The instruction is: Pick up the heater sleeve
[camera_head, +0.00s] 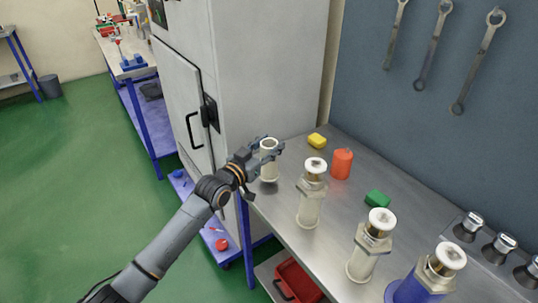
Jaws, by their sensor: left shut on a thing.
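A hollow, cream-white cylinder, which looks like the heater sleeve (268,170), stands upright at the left end of the metal bench (290,148). Its open top faces up. My left gripper (270,149) is shut on the heater sleeve near its upper part, with the fingers around its sides. I cannot tell whether the sleeve's bottom touches the bench. My right gripper is not in view.
Two white-capped cylinders (310,205) (368,255) and a blue-based one (425,285) stand along the bench's front. Yellow (317,141), orange (342,164) and green (377,198) items lie behind. A grey cabinet (265,65) stands left of the bench; wrenches (433,45) hang on the wall panel.

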